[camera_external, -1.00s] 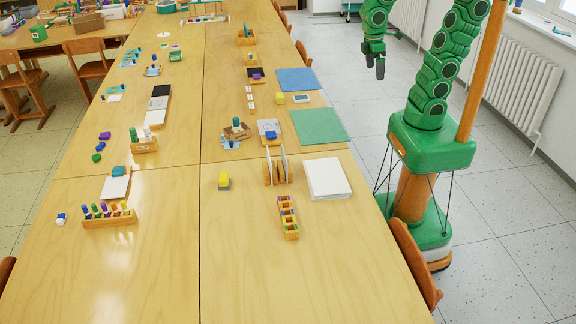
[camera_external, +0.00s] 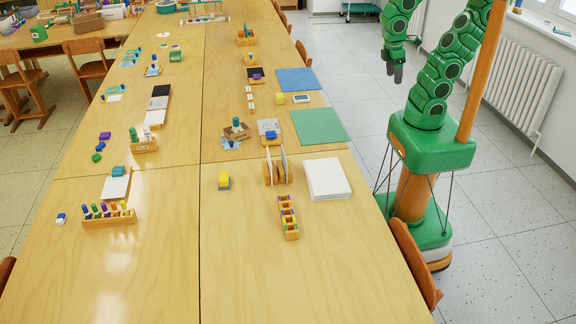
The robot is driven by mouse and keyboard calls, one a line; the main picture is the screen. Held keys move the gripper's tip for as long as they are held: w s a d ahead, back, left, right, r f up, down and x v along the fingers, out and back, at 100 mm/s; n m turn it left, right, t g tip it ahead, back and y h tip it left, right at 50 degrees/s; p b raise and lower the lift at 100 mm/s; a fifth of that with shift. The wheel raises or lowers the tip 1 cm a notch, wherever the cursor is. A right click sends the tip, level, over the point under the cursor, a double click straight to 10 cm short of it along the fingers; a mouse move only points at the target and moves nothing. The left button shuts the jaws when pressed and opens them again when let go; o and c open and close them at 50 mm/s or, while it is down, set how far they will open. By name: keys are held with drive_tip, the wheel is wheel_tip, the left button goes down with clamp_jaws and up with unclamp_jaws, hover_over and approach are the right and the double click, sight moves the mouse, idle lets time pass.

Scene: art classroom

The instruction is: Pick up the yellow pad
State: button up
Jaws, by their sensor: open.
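Two small yellow items lie on the long wooden table, and I cannot tell for sure which is the pad. One is a yellow block with a grey lower part (camera_external: 223,181), left of the wooden rack on the near half. The other is a smaller yellow block (camera_external: 280,98), between the blue sheet and the green sheet. My gripper (camera_external: 395,78) is empty and open, raised over the floor to the right of the table. It is well apart from both yellow items.
A wooden rack with upright plates (camera_external: 269,171), a white paper stack (camera_external: 327,179) and a slotted wooden holder (camera_external: 288,217) stand on the near half. A green sheet (camera_external: 319,126) and a blue sheet (camera_external: 298,80) lie along the right edge. A chair (camera_external: 412,262) stands at that edge.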

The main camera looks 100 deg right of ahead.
drive_tip(key=w+a+r+m+y, duration=0.15)
drive_tip(key=w+a, duration=0.25)
drive_tip(key=w, duration=0.5)
drive_tip(key=w+a+m+y, duration=0.2)
drive_tip(key=w+a+m, duration=0.15)
drive_tip(key=w, duration=0.65)
drive_tip(key=m+t+y, duration=0.2)
drive_tip(key=m+y, duration=0.7)
drive_tip(key=m, duration=0.2)
hover_over(223, 175)
drive_tip(key=s+d, duration=0.1)
drive_tip(key=s, duration=0.4)
wheel_tip(223, 175, down, 21)
drive_tip(key=w+d+f+m, duration=0.1)
drive_tip(key=f, duration=0.2)
drive_tip(key=w+d+f+m, duration=0.1)
drive_tip(key=w+f, duration=0.1)
drive_tip(key=f, duration=0.1)
drive_tip(key=w+d+f+m+t+y, duration=0.1)
drive_tip(key=f, duration=0.2)
drive_tip(key=shift+w+d, duration=0.15)
drive_tip(key=shift+d, duration=0.1)
drive_tip(key=shift+f+x, duration=0.2)
drive_tip(key=shift+x, duration=1.8)
drive_tip(key=shift+f+x, duration=0.25)
drive_tip(key=shift+x, duration=1.75)
drive_tip(key=shift+d, duration=0.2)
drive_tip(key=shift+c, duration=0.2)
